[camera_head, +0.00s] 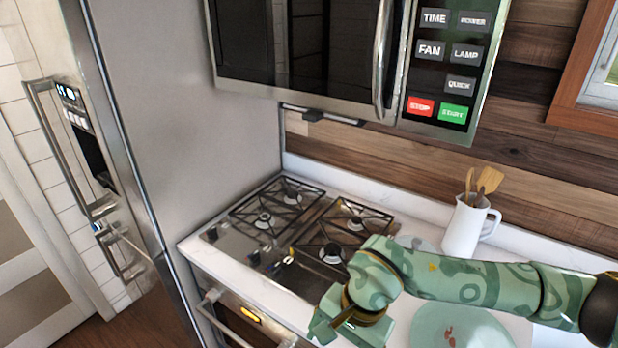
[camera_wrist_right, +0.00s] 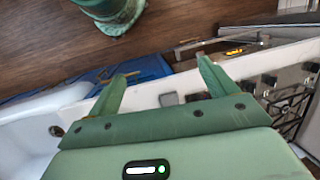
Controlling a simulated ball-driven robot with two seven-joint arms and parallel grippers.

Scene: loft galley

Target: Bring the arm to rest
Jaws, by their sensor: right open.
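My right arm (camera_head: 470,282), green with a swirl pattern, reaches in from the right across the counter. Its hand (camera_head: 350,318) is low in the head view, by the counter's front edge and the stove; the fingertips are hard to make out there. In the right wrist view my right gripper (camera_wrist_right: 162,76) has its two green fingers well apart with nothing between them. My left gripper is in neither view.
A gas stove (camera_head: 300,230) is set in the white counter (camera_head: 400,212). A white pitcher (camera_head: 463,232) with wooden utensils stands at the back right. A pale green plate (camera_head: 470,330) lies under my arm. A microwave (camera_head: 300,50) hangs above. An oven handle (camera_head: 215,318) is below.

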